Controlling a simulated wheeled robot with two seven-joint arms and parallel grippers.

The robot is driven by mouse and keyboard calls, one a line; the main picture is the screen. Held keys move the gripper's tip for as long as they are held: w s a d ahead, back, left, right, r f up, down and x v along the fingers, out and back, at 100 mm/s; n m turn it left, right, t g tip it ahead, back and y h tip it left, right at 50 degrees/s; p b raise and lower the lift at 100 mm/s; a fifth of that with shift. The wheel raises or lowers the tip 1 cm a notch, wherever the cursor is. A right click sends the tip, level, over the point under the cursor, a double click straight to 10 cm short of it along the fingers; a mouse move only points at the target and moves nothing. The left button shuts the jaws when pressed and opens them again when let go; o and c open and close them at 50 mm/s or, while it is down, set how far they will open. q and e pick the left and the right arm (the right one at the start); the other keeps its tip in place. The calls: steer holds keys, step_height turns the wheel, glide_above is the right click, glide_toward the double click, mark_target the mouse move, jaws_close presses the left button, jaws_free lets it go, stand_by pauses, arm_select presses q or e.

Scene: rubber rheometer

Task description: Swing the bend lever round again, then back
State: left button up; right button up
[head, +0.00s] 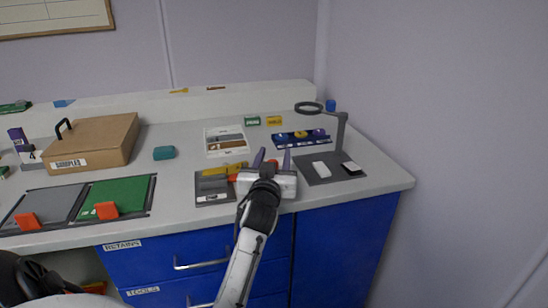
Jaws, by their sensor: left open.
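A small grey plate (214,188) lies near the front edge of the bench, with a yellow bar (222,169) across its back. A small red part shows at the bar's right end, close against my gripper. This looks like the bend fixture with its lever, but I cannot be sure which part is the lever. My left gripper (272,158) is just right of the plate, fingers pointing to the back and apart, with nothing seen between them. Its body hides the plate's right side, so I cannot tell whether it touches the red part. My right gripper is not in view.
A magnifier stand (338,135) on a dark base is right of my gripper, with white and black pieces. A blue tray (302,139) with round pieces is behind.

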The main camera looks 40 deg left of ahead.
arm_select(q)
step_height(320, 180, up, 10)
steer(key=p, duration=0.1)
steer(key=shift+p, duration=0.35)
steer(key=shift+f, duration=0.1)
